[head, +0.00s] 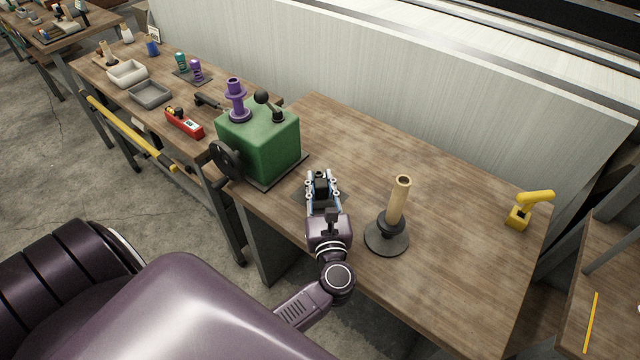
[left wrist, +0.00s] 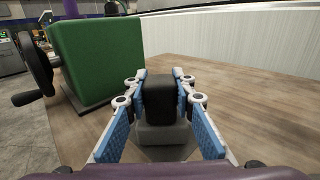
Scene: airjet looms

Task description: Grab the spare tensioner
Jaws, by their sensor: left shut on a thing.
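The spare tensioner (head: 321,184) is a small block with a black upper part and a grey lower part, near the front edge of the wooden table in the head view. My left gripper (head: 322,180) is shut on it, with a finger on each side. In the left wrist view the tensioner (left wrist: 160,98) is upright between the blue finger pads of my left gripper (left wrist: 160,105). A dark flat plate (head: 300,195) shows under it; whether it still touches the plate I cannot tell. My right gripper is out of view.
A green box (head: 262,143) with a handwheel (head: 226,160) and a purple spool (head: 237,100) stands close on the left. A tan tube on a dark round stand (head: 386,238) is close on the right. A yellow tool (head: 520,215) lies farther right. The table's back middle is clear.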

